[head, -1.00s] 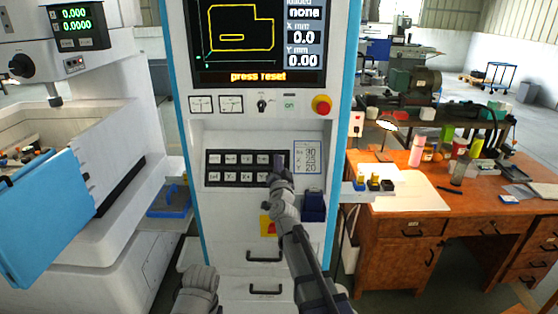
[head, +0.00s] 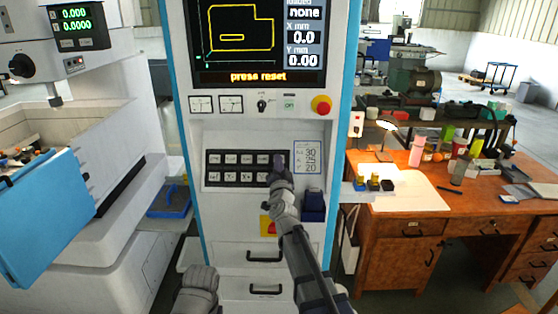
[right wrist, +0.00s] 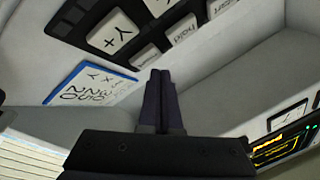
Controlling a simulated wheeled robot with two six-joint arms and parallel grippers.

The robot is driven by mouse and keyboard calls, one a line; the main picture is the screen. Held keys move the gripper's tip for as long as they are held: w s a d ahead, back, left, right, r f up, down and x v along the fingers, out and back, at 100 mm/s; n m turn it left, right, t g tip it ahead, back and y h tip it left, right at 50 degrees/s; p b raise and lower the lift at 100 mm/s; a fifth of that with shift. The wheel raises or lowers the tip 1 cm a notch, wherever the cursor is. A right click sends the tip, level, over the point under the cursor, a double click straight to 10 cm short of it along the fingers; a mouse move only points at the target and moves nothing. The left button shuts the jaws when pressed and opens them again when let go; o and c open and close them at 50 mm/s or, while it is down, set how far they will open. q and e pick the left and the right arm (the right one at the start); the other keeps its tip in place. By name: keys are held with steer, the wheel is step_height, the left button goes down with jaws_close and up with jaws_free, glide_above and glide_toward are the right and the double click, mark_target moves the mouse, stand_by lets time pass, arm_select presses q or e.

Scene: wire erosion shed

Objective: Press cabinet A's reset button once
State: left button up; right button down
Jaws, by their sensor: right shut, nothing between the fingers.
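The control cabinet (head: 225,225) stands upright in front of me, white with blue edges. Its screen (head: 240,40) reads "press reset" in orange along the bottom. A black key panel (head: 245,185) with two rows of pale keys sits in a recess. My right gripper (head: 278,160) is shut and empty, in front of the panel's right end, hiding keys there. In the right wrist view, its closed fingertips (right wrist: 160,76) are close to the keys, including "Y+" (right wrist: 112,32) and "hold" (right wrist: 182,30). Contact cannot be told. The reset key's label is not readable.
A blue-edged card (head: 307,157) is right of the keys. A wooden desk (head: 400,219) stands right, a white machine with a blue panel (head: 45,225) left.

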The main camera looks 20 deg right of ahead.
steer(key=shift+w+f, duration=0.1)
steer(key=shift+w+d+f, duration=0.1)
steer(key=shift+w+f, duration=0.05)
steer(key=shift+w, duration=0.1)
steer(key=shift+w+d+f+b, duration=0.1)
steer(key=shift+w+f+b, duration=0.2)
steer(key=shift+b, duration=0.2)
stand_by(0.7)
steer(key=shift+r, duration=0.15)
steer(key=shift+s+a+r+p, duration=0.2)
steer(key=shift+s+r+p, duration=0.25)
steer(key=shift+s, duration=0.2)
stand_by(0.3)
steer(key=s+r+p, duration=0.1)
steer(key=s, duration=0.1)
steer(key=s+a+r+p, duration=0.1)
steer(key=s+r+p, duration=0.1)
stand_by(0.4)
steer(key=shift+w+f, duration=0.1)
